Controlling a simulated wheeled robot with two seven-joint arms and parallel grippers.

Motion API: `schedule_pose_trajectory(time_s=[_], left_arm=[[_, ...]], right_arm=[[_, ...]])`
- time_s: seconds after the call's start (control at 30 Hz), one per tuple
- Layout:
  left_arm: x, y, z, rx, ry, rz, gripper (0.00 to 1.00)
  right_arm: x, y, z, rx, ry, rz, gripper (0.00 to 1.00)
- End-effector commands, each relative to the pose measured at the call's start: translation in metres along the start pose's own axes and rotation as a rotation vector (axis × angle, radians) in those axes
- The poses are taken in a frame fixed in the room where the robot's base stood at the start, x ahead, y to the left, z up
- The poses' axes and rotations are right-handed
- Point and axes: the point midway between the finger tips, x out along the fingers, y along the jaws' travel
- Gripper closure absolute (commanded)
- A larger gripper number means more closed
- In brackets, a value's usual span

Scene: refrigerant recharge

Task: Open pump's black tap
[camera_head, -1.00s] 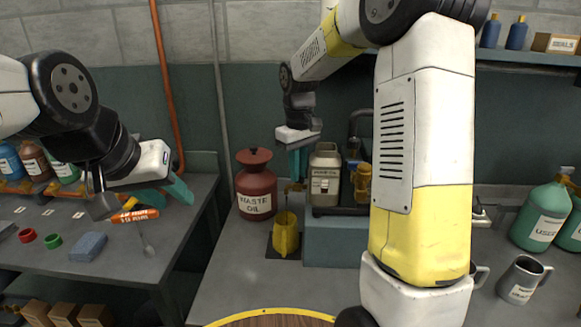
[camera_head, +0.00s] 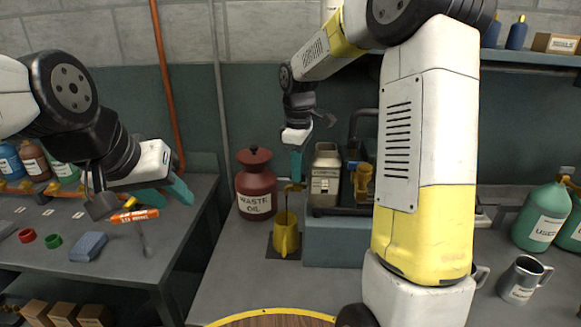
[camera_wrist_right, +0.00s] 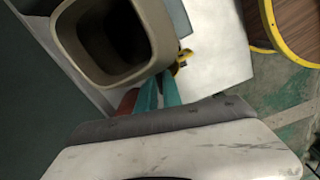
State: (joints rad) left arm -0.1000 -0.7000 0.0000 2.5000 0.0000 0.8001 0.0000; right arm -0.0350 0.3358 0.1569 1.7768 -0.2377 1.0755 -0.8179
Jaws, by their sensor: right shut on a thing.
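My right gripper (camera_head: 297,176) points down between the red waste oil can and the beige canister. Its teal fingers are together at the top of a small brownish tap-like fitting (camera_head: 294,187) above the yellow jug (camera_head: 286,236). In the right wrist view the teal fingers (camera_wrist_right: 158,92) are close together, and whatever is between them is hidden. I cannot clearly make out a black tap; the pump (camera_head: 357,160) is partly hidden behind the canister and my right arm. My left gripper (camera_head: 172,197) is open and empty above the left table.
The red waste oil can (camera_head: 255,180) stands left of the fingers. The beige canister (camera_head: 325,178) stands right, its open mouth close in the right wrist view (camera_wrist_right: 112,30). An orange-labelled tool (camera_head: 134,215) and a blue block (camera_head: 88,246) are near my left gripper.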

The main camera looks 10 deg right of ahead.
Motion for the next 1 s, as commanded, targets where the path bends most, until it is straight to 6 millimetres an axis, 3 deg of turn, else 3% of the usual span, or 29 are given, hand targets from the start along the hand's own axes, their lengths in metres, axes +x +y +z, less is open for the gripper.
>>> schedule_pose_trajectory(time_s=[0.37,0.4,0.43,0.77,1.0], left_arm=[[0.0,0.0,0.0,0.0,0.0,0.0,0.64],[0.0,0.0,0.0,0.0,0.0,0.0,0.64],[0.0,0.0,0.0,0.0,0.0,0.0,0.64],[0.0,0.0,0.0,0.0,0.0,0.0,0.64],[0.0,0.0,0.0,0.0,0.0,0.0,0.64]], right_arm=[[-0.002,0.001,0.0,-0.003,0.003,0.004,1.0],[-0.002,0.001,0.0,-0.003,0.003,0.004,0.86],[-0.002,0.001,0.0,-0.003,0.003,0.004,0.81],[-0.002,0.001,0.0,-0.003,0.001,0.002,0.81],[-0.035,0.002,-0.001,-0.003,0.004,0.006,0.81]])
